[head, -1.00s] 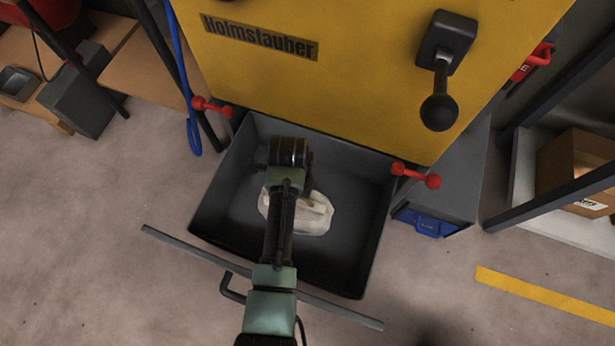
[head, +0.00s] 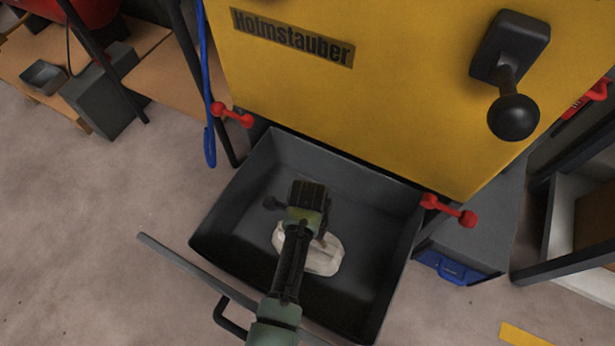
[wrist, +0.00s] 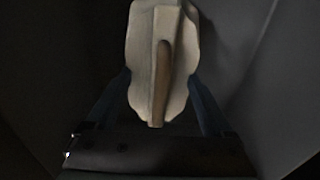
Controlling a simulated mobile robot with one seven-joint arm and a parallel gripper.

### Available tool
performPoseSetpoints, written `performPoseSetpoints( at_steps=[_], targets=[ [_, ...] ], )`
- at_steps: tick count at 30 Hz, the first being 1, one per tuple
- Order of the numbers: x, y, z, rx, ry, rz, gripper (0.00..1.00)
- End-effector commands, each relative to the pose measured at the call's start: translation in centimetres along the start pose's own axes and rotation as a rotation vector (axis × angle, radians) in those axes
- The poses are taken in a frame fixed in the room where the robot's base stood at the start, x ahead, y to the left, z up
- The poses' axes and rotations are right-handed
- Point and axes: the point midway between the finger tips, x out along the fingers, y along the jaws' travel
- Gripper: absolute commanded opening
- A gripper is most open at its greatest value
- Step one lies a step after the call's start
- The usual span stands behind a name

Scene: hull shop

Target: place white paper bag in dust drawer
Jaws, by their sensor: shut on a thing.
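The white paper bag (head: 322,257) shows in the head view inside the outline of the dark grey dust drawer (head: 232,203). The drawer is pulled out below the yellow machine. My gripper (head: 308,232) reaches over the drawer and is shut on the bag. My arm hides part of the bag. In the wrist view the bag (wrist: 157,60) is pale and creased, with a brownish fold down its middle, between the two fingers. Dark drawer walls surround it there. I cannot tell whether the bag touches the drawer floor.
The yellow machine (head: 400,100) stands right behind the drawer, with a black ball lever (head: 513,117). Red clamps (head: 449,210) flank the drawer's back corners. A grey bin with a blue handle (head: 455,268) is at right. Open floor (head: 100,200) lies to the left.

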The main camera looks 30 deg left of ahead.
Motion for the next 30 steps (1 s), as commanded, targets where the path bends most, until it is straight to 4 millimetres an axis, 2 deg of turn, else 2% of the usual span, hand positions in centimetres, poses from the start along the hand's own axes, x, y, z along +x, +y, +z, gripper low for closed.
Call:
performPoseSetpoints(
  at_steps=[5,6,8,15,19,23,30],
  targets=[
    [0.2,0.0,0.0,0.0,0.0,0.0,0.0],
    [0.3,0.0,0.0,0.0,0.0,-0.001,0.88],
    [0.2,0.0,0.0,-0.001,0.0,-0.001,0.99],
    [0.2,0.0,0.0,0.0,0.0,-0.001,1.0],
    [-0.8,0.0,0.0,0.0,0.0,-0.001,1.0],
    [-3.0,0.0,0.0,-0.001,0.0,-0.002,1.0],
    [-8.1,-0.1,0.0,0.001,-0.001,-0.002,1.0]
  ],
)
